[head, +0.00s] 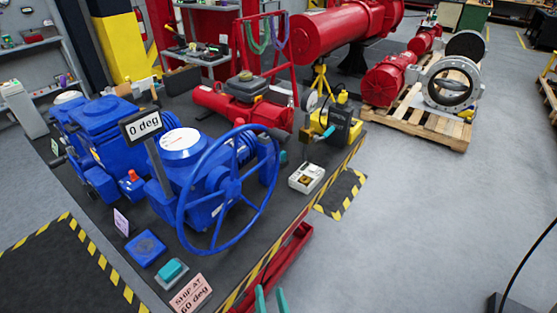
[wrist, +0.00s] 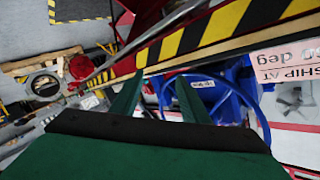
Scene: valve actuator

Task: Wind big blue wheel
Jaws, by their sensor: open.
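The big blue wheel (head: 230,190) is a spoked handwheel on the front of a blue valve actuator (head: 182,150) on the bench. A sign (head: 141,124) above it reads "0 deg". My gripper (head: 270,300) shows only as two green fingertips at the bottom edge of the head view, in front of and below the wheel, apart from it. In the wrist view, my gripper (wrist: 155,95) is open with nothing between its fingers. Part of the blue wheel (wrist: 262,112) shows beyond the right finger, partly hidden by it.
A pink "SHIP AT 60 deg" card (head: 190,293) lies at the bench's striped front edge (head: 262,275). A teal block (head: 172,272), a blue box (head: 146,248) and a white device (head: 306,177) sit near the wheel.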

